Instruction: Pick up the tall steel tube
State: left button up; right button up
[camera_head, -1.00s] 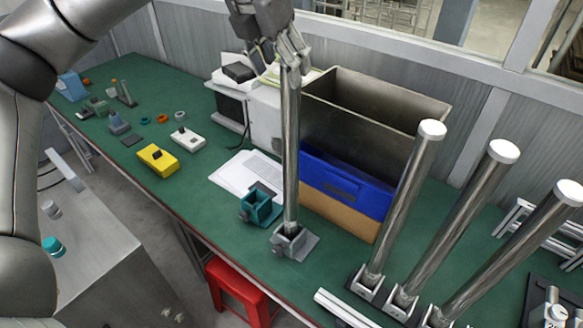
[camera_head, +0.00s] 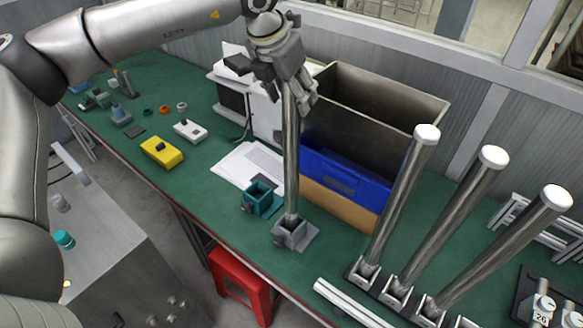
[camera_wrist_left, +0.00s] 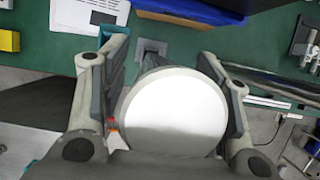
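The tall steel tube (camera_head: 291,160) stands upright in a small grey holder (camera_head: 296,236) on the green bench. My left gripper (camera_head: 289,98) is at the tube's upper end, pointing down, with its fingers spread on either side of it. In the left wrist view, the tube's round white top (camera_wrist_left: 175,112) fills the space between the open fingers of my left gripper (camera_wrist_left: 172,75). I cannot tell whether either finger touches the tube. The gripper hides the tube's top in the head view. My right gripper is not in view.
A blue bin (camera_head: 345,182) and a large open grey box (camera_head: 400,100) stand just behind the tube. Several tilted white-capped tubes, one of them here (camera_head: 400,200), stand at right. A teal holder (camera_head: 262,198) sits close by on the left. A red stool (camera_head: 240,280) is below.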

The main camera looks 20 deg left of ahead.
pick_arm(q)
grip_shut()
jog(key=shift+r, duration=0.15)
